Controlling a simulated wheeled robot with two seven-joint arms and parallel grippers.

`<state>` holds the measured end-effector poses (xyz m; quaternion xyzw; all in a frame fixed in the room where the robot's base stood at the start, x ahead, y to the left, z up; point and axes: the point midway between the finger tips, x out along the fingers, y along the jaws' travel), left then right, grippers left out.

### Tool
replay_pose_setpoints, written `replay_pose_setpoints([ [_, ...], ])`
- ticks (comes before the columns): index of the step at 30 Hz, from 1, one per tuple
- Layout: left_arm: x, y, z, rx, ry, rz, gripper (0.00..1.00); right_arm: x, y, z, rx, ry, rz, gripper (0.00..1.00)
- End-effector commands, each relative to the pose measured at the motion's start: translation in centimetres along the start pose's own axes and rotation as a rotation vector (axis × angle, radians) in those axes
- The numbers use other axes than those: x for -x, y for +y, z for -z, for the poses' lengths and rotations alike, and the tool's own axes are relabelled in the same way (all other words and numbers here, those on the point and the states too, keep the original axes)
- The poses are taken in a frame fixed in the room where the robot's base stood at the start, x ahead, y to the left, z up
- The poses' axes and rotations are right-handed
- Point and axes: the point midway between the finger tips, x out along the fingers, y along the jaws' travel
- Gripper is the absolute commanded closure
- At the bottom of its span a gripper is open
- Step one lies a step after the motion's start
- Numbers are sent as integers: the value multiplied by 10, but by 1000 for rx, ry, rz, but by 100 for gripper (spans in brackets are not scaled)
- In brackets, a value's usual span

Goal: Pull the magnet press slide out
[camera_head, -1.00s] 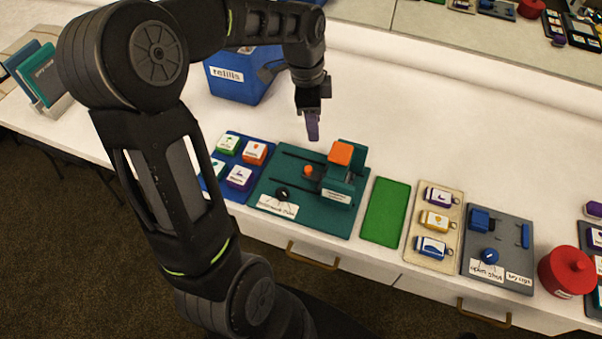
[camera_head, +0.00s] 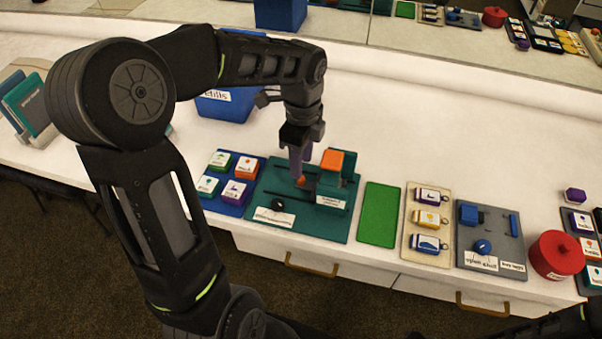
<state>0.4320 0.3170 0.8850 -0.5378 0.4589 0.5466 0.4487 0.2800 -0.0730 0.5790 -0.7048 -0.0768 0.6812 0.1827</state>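The magnet press is a teal board (camera_head: 327,227) on the white table, with a teal housing (camera_head: 333,188) at its right and an orange block (camera_head: 332,160) on top of it. A small orange knob (camera_head: 301,183) sits on the board left of the housing, beside dark rails. My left gripper (camera_head: 300,172) points down, its purple-grey fingers right at this knob and partly covering it. Whether they are closed on it I cannot tell. A black knob (camera_head: 278,205) is on the board's front left. My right gripper is out of view.
To the left is a blue tray (camera_head: 219,202) with several coloured blocks. To the right are a green mat (camera_head: 379,214), a beige tray (camera_head: 441,202) of tags, a grey panel (camera_head: 490,233) and a red canister (camera_head: 557,257). A blue bin (camera_head: 233,104) stands behind.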

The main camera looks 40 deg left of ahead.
Motion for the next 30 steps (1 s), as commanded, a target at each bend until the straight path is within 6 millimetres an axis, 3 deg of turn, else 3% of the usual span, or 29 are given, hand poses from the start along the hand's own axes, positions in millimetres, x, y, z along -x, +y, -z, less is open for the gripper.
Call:
replay_pose_setpoints([
  [9, -46, 0, 0, 1, 0, -2, 60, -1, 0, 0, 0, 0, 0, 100],
  [20, -51, 0, 0, 2, 0, 1, 60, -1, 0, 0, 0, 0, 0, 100],
  [30, -51, 0, 0, 2, 0, 1, 88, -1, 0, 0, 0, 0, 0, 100],
])
